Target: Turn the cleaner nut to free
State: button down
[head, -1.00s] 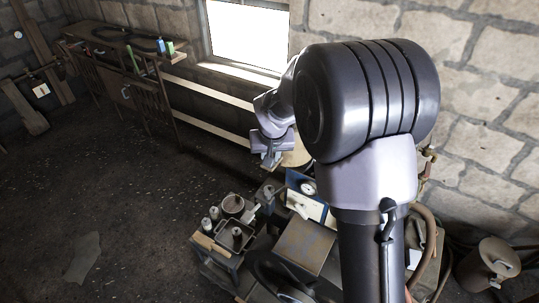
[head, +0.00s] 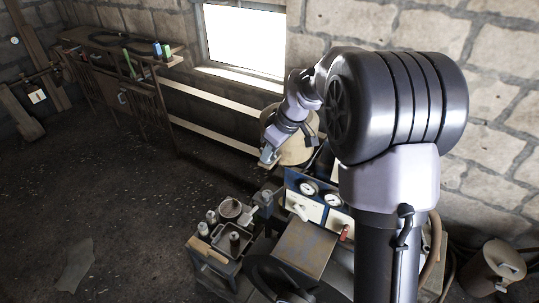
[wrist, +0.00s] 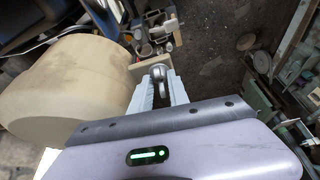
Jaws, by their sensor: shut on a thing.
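The cream, drum-shaped air cleaner (head: 292,147) stands behind the engine gear in the head view, partly behind my arm. It fills the left of the wrist view (wrist: 70,88). My gripper (head: 267,156) is at the drum's left end, pointing down and left. In the wrist view my gripper (wrist: 158,86) has its two pale fingers shut on a small grey metal piece with a rounded head, which looks like the cleaner nut (wrist: 157,72). The drum's end lies just left of the fingers. Whether the nut still sits on its thread cannot be told.
A blue panel with gauges (head: 308,190) and a box-like cover (head: 304,247) stand below the arm. A small bench with cans and a tray (head: 232,240) is left of them. A workbench (head: 112,48) stands by the window. The floor at left is open.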

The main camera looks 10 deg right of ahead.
jog(key=shift+f+n+g, duration=0.1)
jog(key=shift+n+g, duration=0.2)
jog(key=shift+n, duration=0.3)
jog(key=c, duration=1.3)
grip_release()
